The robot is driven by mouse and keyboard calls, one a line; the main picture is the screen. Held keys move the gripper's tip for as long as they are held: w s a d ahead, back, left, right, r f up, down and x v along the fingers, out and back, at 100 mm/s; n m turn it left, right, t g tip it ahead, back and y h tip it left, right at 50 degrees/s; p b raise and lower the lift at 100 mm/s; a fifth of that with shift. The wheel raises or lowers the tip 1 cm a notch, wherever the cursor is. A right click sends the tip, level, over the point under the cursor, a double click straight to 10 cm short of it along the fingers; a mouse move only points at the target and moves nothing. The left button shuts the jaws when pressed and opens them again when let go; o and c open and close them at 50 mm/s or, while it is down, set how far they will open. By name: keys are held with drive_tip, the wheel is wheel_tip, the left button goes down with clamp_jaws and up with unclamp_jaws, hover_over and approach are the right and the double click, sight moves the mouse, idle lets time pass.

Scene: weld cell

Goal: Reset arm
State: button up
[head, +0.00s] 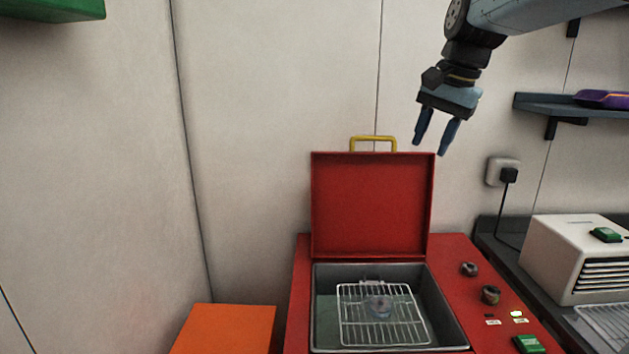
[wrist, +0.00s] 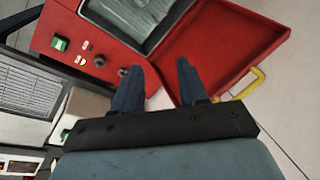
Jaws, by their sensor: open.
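My gripper (head: 430,140) hangs in the air at the upper right of the head view, in front of the wall and above the raised red lid. Its two blue fingers are apart with nothing between them. They also show in the wrist view (wrist: 157,85), pointing toward the red machine (head: 465,310). The machine's red lid (head: 370,205) stands open with a yellow handle (head: 373,139) on top. Inside its grey basin lies a wire rack (head: 382,333) with a small clear or bluish object (head: 377,304) at it; I cannot tell what that is.
Knobs and a green button (head: 528,344) sit on the machine's right side. A white vented box (head: 580,255) stands on the right counter. A wall shelf (head: 560,106) holds a purple object (head: 603,99). An orange surface (head: 225,330) is at lower left. The air left of my gripper is free.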

drive_tip(key=s+f+n+t+h, duration=0.1)
drive_tip(key=s+f+n, duration=0.3)
drive_tip(key=s, duration=0.6)
wheel_tip(320, 180, down, 2)
drive_tip(key=shift+d+t, duration=0.25)
drive_tip(key=shift+t, duration=0.15)
drive_tip(key=s+f+n, duration=0.1)
drive_tip(key=s+f, duration=0.1)
drive_tip(key=s+f+n, duration=0.1)
drive_tip(key=s+f, duration=0.1)
drive_tip(key=s+f+n+t, duration=0.1)
drive_tip(key=s+f, duration=0.1)
drive_tip(key=shift+s+d+f+n+h, duration=0.3)
drive_tip(key=shift+d+h, duration=0.1)
drive_tip(key=shift+s, duration=0.15)
